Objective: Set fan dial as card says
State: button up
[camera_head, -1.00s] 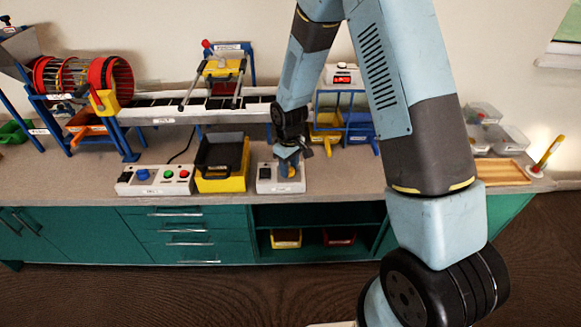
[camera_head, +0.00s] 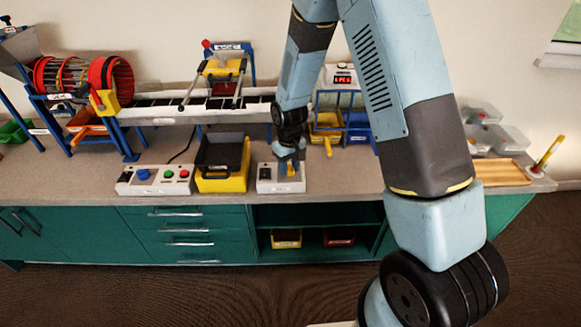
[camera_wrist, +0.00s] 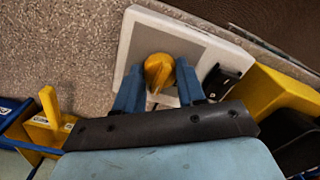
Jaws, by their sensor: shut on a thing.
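The fan dial is a yellow knob (camera_wrist: 158,68) on a white control box (camera_wrist: 145,25) with a black switch (camera_wrist: 222,82). In the head view the box (camera_head: 266,187) stands at the front of the bench, and my arm partly hides the dial. My gripper (camera_head: 290,168) points down over the box. In the wrist view its two blue fingers are on either side of the knob, shut on it. The knob's pointer direction against any scale is unclear. I cannot make out a card with readable writing.
A yellow crate with a black tray (camera_head: 221,165) stands just left of the box. A button panel (camera_head: 153,181) is further left. Behind are a conveyor (camera_head: 170,110) and a display with red characters (camera_head: 343,76). Bare bench lies to the right of the box.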

aim_at(289, 166)
jog(key=o, duration=0.7)
jog(key=shift+w+a+r, duration=0.1)
jog(key=shift+w+a, duration=0.05)
jog(key=o, duration=0.4)
jog(key=shift+c, duration=0.2)
notch_tip(289, 166, up, 14)
jog(key=shift+f, duration=0.2)
